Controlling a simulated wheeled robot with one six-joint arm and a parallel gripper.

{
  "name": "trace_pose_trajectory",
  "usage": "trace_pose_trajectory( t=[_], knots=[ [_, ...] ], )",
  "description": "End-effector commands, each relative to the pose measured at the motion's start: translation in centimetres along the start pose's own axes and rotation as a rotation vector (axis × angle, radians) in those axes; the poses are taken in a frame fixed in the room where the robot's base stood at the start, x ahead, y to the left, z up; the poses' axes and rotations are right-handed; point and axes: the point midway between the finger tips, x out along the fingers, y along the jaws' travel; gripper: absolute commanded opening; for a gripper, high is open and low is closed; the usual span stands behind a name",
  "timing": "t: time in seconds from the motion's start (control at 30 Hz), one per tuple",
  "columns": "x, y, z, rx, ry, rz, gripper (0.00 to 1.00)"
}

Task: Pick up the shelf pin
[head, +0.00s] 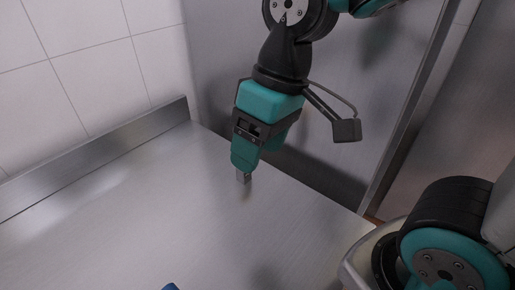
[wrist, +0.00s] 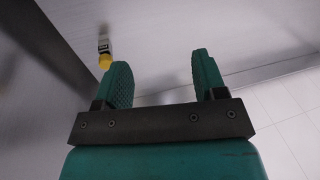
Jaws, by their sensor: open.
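My gripper (head: 246,163) points down, low over the steel worktop, in the head view. A small grey piece (head: 244,178) shows at the tip of the gripper there; I cannot tell whether it is the shelf pin, nor whether it touches the worktop. In the wrist view the two teal fingers of my gripper (wrist: 164,80) stand apart. I see nothing held between them. No shelf pin can be made out with certainty in either view.
The steel worktop (head: 140,225) is largely bare, with a raised steel edge (head: 95,160) along the tiled wall. A blue thing (head: 171,286) is cut off at the bottom. A small yellow, black and white item (wrist: 104,52) stands beyond the left finger.

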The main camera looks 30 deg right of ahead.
Motion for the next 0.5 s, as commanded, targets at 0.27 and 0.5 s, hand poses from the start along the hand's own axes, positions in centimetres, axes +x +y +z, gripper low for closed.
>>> trace_pose_trajectory(
  t=[0.27, 0.5],
  knots=[
    [-1.3, 8.7, -9.7, 0.303, -0.080, 0.198, 0.65],
    [-0.1, 11.5, -11.9, 0.406, -0.103, 0.258, 0.65]
  ],
)
